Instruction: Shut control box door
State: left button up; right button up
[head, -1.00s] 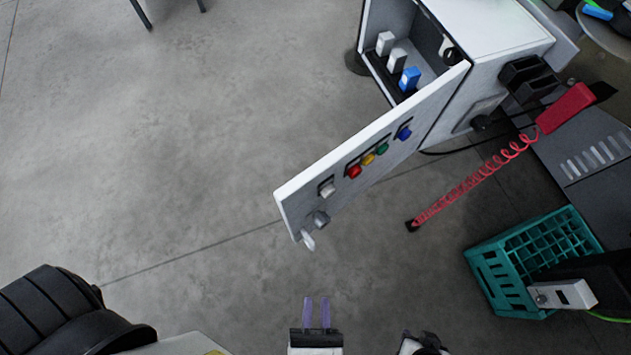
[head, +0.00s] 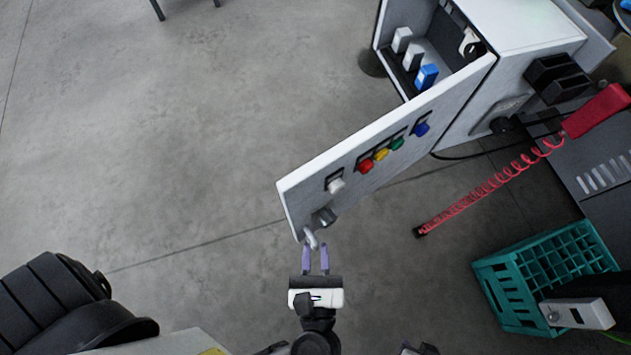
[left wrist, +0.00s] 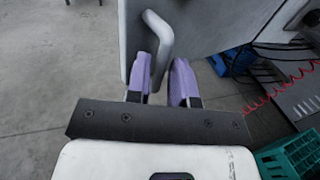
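The control box (head: 520,40) stands at the upper right, and its white door (head: 400,115) hangs wide open toward the lower left. The door face carries red, yellow, green and blue buttons, a white switch and a grey knob (head: 324,217). A pale handle (head: 311,238) sits at the door's free lower corner. My left gripper (head: 315,247) is at this handle with its purple fingers apart. In the left wrist view the handle (left wrist: 160,45) reaches down between the open fingers (left wrist: 162,75); I cannot tell whether they touch it.
A teal crate (head: 490,275) stands at the lower right. A red coiled cord (head: 490,185) runs between it and the box. A dark bench (head: 600,190) is at the right edge. The floor left of the door is clear.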

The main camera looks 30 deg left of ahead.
pick_arm(q)
jog(key=shift+x, duration=0.95)
grip_shut()
